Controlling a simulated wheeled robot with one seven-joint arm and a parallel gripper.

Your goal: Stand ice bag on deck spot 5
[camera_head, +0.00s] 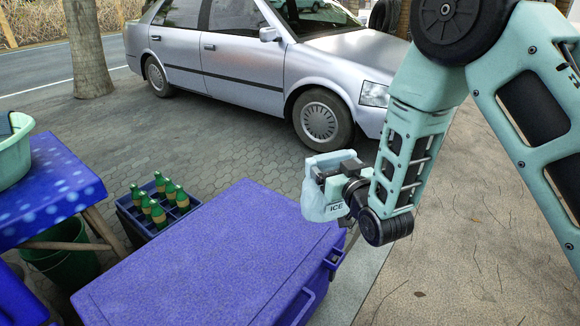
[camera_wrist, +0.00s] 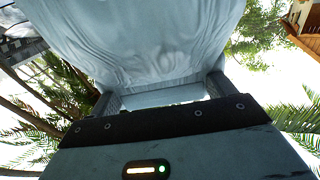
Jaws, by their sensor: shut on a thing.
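The ice bag (camera_head: 318,197) is pale blue-white with dark "ICE" lettering. My gripper (camera_head: 332,172) is shut on it and holds it upright at the far right corner of a big blue chest. In the wrist view the bag (camera_wrist: 140,40) fills the upper middle between the two fingers of my gripper (camera_wrist: 160,95). The bag's lower end overlaps the chest's edge in the picture, and I cannot tell whether it touches. No marked deck spot, numbered 5 or otherwise, can be made out.
The blue chest (camera_head: 200,262) has a flat, bare lid. A dark blue crate (camera_head: 143,225) of green bottles stands behind it at left. A blue-covered table (camera_head: 50,190) with a green basin (camera_head: 14,152) is at far left. A silver car (camera_head: 250,55) is parked behind on paving.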

